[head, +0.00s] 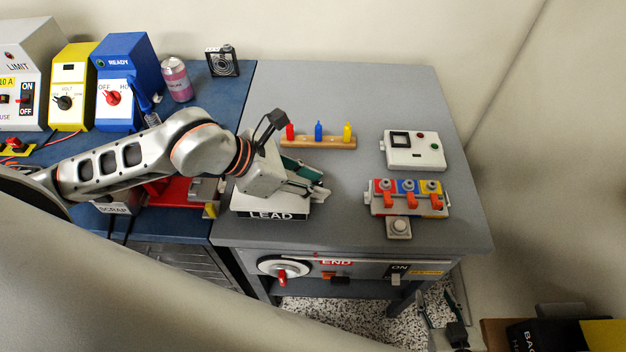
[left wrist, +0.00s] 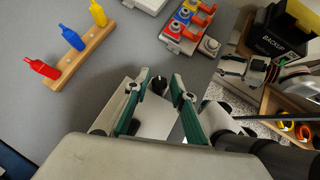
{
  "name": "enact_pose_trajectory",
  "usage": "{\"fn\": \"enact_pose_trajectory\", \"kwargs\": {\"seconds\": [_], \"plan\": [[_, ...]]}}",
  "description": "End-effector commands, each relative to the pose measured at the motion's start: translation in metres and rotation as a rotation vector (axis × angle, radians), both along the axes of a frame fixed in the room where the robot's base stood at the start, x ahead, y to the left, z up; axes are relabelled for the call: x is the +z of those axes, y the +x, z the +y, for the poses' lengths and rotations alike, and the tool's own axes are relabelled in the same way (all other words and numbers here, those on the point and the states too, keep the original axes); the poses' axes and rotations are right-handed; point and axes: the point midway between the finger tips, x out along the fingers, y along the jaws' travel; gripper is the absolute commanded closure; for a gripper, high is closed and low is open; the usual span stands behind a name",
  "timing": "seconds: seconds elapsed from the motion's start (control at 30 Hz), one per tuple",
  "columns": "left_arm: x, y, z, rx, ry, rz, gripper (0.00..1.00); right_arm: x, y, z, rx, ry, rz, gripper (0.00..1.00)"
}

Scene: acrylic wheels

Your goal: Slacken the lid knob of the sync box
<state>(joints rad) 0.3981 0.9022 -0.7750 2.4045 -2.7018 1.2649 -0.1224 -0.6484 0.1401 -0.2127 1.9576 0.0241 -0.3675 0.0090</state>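No label reading "sync" is legible, so I cannot tell for sure which box is the sync box. My left gripper (head: 318,185) is above a low white box marked LEAD (head: 270,214). In the left wrist view, a dark round knob (left wrist: 158,86) shows between the two spread fingertips, over a pale box top (left wrist: 155,122). The fingers are apart from each other, and I see no contact with the knob. In the head view my arm hides the knob. My right gripper (head: 437,302) hangs open and empty beyond the table's front edge.
A wooden rack (head: 335,142) with red, blue and yellow pegs stands behind. A white panel box (head: 413,150) and a coloured clamp block (head: 410,197) stand to the right. A camera (head: 222,61), a can (head: 177,80) and labelled boxes occupy the blue bench.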

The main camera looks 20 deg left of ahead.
Motion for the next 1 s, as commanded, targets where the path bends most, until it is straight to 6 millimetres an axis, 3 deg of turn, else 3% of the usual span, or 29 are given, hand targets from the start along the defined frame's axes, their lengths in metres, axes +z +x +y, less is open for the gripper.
{"fn": "enact_pose_trajectory", "kwargs": {"seconds": [0.37, 0.73, 1.0], "plan": [[0.009, 0.001, 0.000, -0.001, -0.001, -0.003, 0.76, 0.002, 0.001, -0.001, 0.000, -0.002, -0.004, 0.60], [0.074, 0.001, 0.000, -0.001, 0.000, -0.006, 0.76, 0.002, 0.001, 0.000, 0.000, 0.001, -0.004, 0.60], [0.098, 0.000, 0.000, -0.001, 0.000, -0.001, 0.76, 0.002, 0.001, 0.000, 0.000, 0.001, -0.004, 0.60]]}}
